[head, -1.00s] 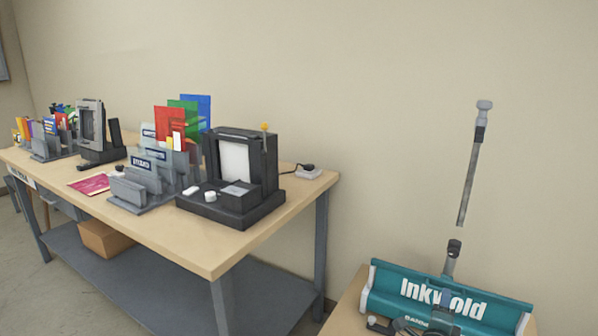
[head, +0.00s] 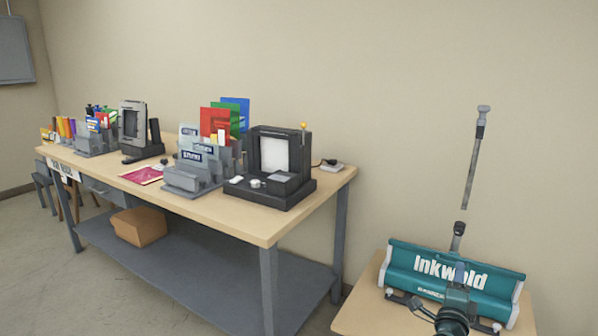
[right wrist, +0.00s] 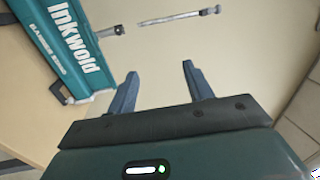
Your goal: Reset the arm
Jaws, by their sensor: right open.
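My right gripper (right wrist: 160,82) shows in the right wrist view with its two fingers apart and nothing between them. In the head view, a dark part of my right arm shows low at the right, in front of a teal machine (head: 405,262) lettered "Inkwold". That part hides some of the machine's lower front; the fingertips are hard to make out there. The teal machine also shows at upper left in the right wrist view (right wrist: 55,45), apart from the fingers. My left gripper is not in view.
The machine rests on a small wooden table (head: 360,312). A thin grey rod (head: 474,165) stands above it. A long workbench (head: 270,225) at left holds a black device (head: 300,190), a grey file holder (head: 190,180) and other items. A box (head: 140,227) sits on its lower shelf.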

